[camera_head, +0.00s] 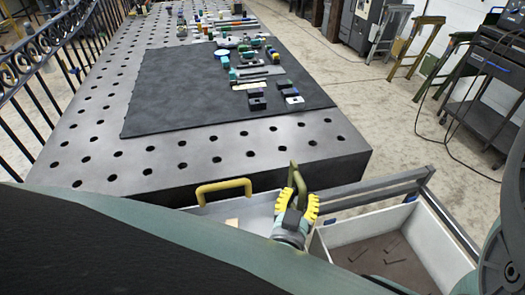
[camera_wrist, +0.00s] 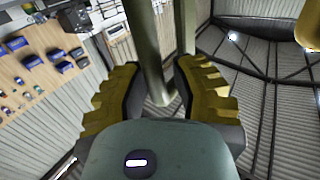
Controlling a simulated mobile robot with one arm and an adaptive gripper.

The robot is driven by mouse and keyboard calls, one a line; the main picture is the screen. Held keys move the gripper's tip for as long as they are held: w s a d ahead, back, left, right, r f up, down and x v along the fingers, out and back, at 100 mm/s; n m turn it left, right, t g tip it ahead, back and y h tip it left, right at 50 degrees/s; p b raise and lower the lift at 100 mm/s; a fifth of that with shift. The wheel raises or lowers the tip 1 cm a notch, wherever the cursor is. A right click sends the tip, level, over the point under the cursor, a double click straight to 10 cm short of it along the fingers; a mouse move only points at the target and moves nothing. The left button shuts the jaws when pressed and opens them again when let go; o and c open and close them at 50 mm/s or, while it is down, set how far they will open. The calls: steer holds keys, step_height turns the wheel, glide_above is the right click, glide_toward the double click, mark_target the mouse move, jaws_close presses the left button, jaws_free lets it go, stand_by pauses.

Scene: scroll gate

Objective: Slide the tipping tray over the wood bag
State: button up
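The tipping tray appears to be the light grey tray (camera_head: 258,207) below the table's front edge, with a yellow handle (camera_head: 223,188) at its left and an olive handle (camera_head: 297,177) near my gripper. My gripper (camera_head: 297,196) has its yellow fingers at the olive handle. In the wrist view its fingers (camera_wrist: 160,85) stand apart on either side of an olive post (camera_wrist: 148,50), with a gap visible beside the post. A white-walled bin (camera_head: 345,232) with a brown floor and several dark sticks lies to the right. I cannot tell whether it is the wood bag.
A perforated metal table (camera_head: 80,155) with a black mat (camera_head: 180,95) and several small parts stands ahead. Grey rails (camera_head: 385,182) run behind the bin. A black railing (camera_head: 50,60) is at left. Floor (camera_head: 400,130) at right is open, with a cart (camera_head: 480,125) beyond.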

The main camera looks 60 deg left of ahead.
steer(key=o, duration=0.4)
steer(key=shift+w, duration=0.1)
